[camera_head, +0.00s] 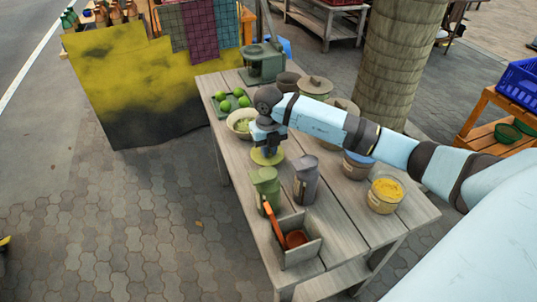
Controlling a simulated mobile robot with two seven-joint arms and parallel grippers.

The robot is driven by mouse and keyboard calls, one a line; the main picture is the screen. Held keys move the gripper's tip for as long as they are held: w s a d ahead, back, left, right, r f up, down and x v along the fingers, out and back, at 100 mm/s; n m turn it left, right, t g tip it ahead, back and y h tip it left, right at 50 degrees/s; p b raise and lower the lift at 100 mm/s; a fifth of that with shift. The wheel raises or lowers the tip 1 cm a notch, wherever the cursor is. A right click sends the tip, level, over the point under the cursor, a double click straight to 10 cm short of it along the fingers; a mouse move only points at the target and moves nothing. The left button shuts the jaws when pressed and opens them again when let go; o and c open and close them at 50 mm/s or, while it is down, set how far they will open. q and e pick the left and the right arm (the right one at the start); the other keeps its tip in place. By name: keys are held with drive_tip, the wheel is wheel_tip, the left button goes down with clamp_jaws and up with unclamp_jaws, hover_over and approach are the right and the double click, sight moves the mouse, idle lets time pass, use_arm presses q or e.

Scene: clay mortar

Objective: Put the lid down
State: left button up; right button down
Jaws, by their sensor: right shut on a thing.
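My right arm reaches in from the right over the wooden table. My right gripper (267,148) points down near the middle of the table and is shut. A flat, round, yellow-green piece (267,157) shows right under its fingertips and appears to be the lid it holds. Whether the lid touches the table is too small to tell. A light bowl with green contents (240,122) is just behind the gripper. A round clay pot (315,87) with a knobbed cover stands farther back, and other vessels behind my arm are partly hidden. My left gripper is not in view.
A green jar (265,186) and a grey jar (306,180) stand in front of the gripper. A wooden box (298,254) with utensils is at the front. A glass of yellow food (385,194) is at the right. Limes on a tray (222,113) are at the left.

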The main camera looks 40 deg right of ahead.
wheel_tip(320, 180, down, 2)
drive_tip(key=shift+f, duration=0.25)
drive_tip(key=shift+f, duration=0.15)
drive_tip(key=c, duration=1.1)
unclamp_jaws()
